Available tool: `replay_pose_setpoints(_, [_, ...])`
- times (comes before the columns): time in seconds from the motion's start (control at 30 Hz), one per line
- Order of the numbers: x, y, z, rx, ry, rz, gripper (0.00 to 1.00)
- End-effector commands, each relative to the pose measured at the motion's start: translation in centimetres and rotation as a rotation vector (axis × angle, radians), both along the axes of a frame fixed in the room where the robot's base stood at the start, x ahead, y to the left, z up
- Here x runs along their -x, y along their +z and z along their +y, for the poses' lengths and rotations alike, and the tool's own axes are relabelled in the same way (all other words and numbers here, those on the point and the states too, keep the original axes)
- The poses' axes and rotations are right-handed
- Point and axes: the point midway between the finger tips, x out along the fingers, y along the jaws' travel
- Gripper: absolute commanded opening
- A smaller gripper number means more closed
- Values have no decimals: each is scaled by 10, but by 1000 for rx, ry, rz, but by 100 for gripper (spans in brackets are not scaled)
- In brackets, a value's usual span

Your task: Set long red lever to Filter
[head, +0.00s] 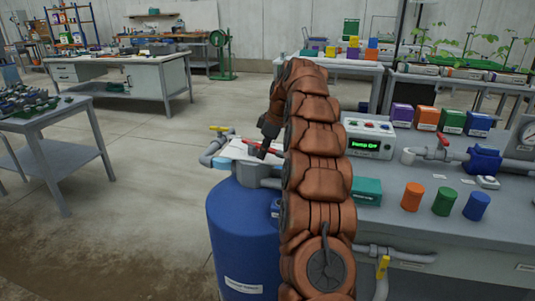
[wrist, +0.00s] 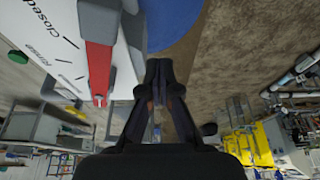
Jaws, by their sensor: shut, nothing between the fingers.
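The long red lever (head: 252,142) lies over a white plate (head: 232,150) on top of the blue tank (head: 238,222). In the wrist view the lever (wrist: 99,60) runs down the picture across the white plate (wrist: 62,28), with its rounded tip near the plate's edge. The plate reads "Closed" and "Rinse" beside tick marks; I cannot read a Filter label. My gripper (wrist: 160,66) is shut and empty, to the right of the lever, with a gap between them. In the head view my gripper (head: 262,153) is at the lever, partly hidden by my arm.
A grey pipe with a yellow-handled valve (head: 218,129) joins the tank's left side. The bench at right holds a control box (head: 370,137), orange (head: 412,196), green and blue cylinders and pipework. Open floor lies left of the tank.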

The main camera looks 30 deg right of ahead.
Motion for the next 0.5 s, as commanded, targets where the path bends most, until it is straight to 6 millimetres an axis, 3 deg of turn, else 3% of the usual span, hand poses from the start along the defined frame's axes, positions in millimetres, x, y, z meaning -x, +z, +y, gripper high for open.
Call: replay_pose_setpoints(0.5, [-1, 20, -4, -1, -2, 1, 0])
